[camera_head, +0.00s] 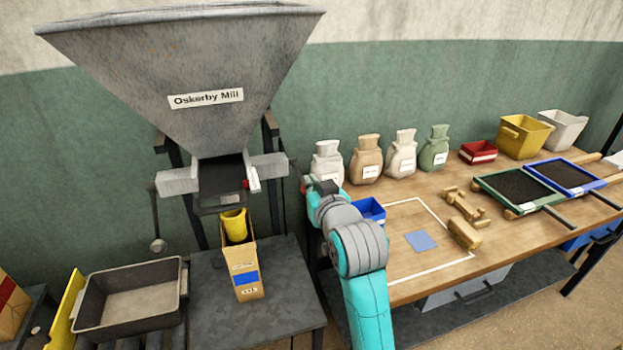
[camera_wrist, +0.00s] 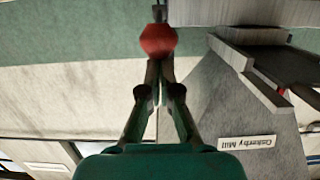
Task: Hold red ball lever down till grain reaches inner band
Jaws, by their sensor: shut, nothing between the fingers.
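The red ball (camera_wrist: 158,40) of the lever hangs on a thin rod at the top of the wrist view. My gripper (camera_wrist: 160,64) is shut, with its fingertips right at the ball; I cannot tell whether they touch it. In the head view, a bit of red ball (camera_head: 303,189) shows right of the mill outlet, partly hidden by my arm. The tan carton (camera_head: 248,282), with a blue band outside, stands upright under the mill (camera_head: 180,95) and a yellow spout (camera_head: 235,226). Its inside is hidden, so neither grain nor an inner band shows.
A grey-ball lever (camera_head: 158,245) hangs left of the outlet. An empty-looking dark tray (camera_head: 130,297) lies at left. The wooden bench (camera_head: 440,285) at right holds several sacks, a blue bin (camera_head: 370,210) and two sieves. The dark stand (camera_head: 205,320) is clear around the carton.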

